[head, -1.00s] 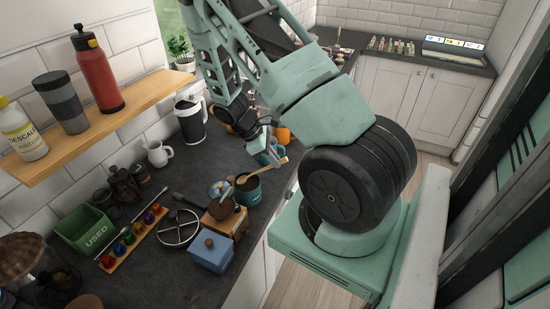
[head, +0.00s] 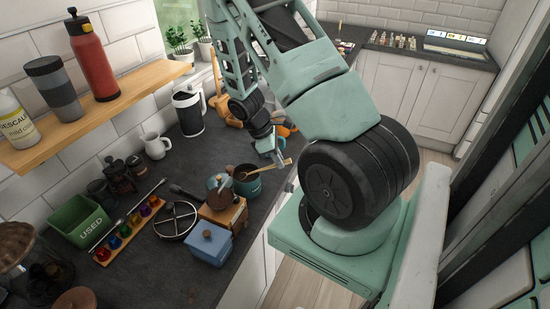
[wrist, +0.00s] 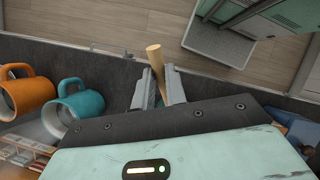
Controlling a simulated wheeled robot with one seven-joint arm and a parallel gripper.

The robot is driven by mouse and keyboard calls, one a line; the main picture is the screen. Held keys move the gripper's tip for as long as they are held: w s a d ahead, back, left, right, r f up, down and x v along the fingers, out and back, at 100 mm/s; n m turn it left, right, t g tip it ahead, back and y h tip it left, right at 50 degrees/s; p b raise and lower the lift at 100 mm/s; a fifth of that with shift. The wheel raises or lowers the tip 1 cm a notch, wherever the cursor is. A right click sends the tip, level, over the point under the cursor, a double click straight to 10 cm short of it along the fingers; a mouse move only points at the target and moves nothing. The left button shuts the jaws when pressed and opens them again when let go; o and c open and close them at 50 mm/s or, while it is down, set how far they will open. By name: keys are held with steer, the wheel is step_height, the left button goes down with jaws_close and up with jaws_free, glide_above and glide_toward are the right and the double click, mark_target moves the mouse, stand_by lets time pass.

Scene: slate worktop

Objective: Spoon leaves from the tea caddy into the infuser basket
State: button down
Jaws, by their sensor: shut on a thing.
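My gripper (head: 279,157) is shut on the wooden handle of a spoon (head: 268,169), above the counter's front part. In the wrist view the pale handle (wrist: 155,62) stands between the two fingers (wrist: 158,88). The spoon slants down to the left, and its far end is over or inside a round teal container (head: 248,189). That container is probably the tea caddy; its contents are too small to make out. I cannot pick out the infuser basket with certainty. The wrist view does not show the spoon's bowl.
A wooden box with a knobbed top (head: 224,213) and a blue lidded box (head: 210,244) stand left of the container. Orange (wrist: 28,92) and teal (wrist: 82,104) mugs are nearby.

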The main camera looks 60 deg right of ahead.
steer(key=shift+s+d+r+t+y+p, duration=0.35)
steer(key=shift+s+t+y+p, duration=0.2)
steer(key=shift+t+p, duration=0.2)
steer(key=shift+s+d+f+t+y+p, duration=0.2)
steer(key=shift+s+f+t+y+p, duration=0.2)
steer(key=shift+t+p, duration=0.2)
steer(key=shift+t, duration=0.25)
steer(key=shift+s+d+r+y+p, duration=0.1)
steer(key=shift+r+y+p, duration=0.15)
steer(key=shift+r+p, duration=0.6)
steer(key=shift+f+t+p, duration=0.1)
steer(key=shift+t+p, duration=0.25)
steer(key=shift+t, duration=0.05)
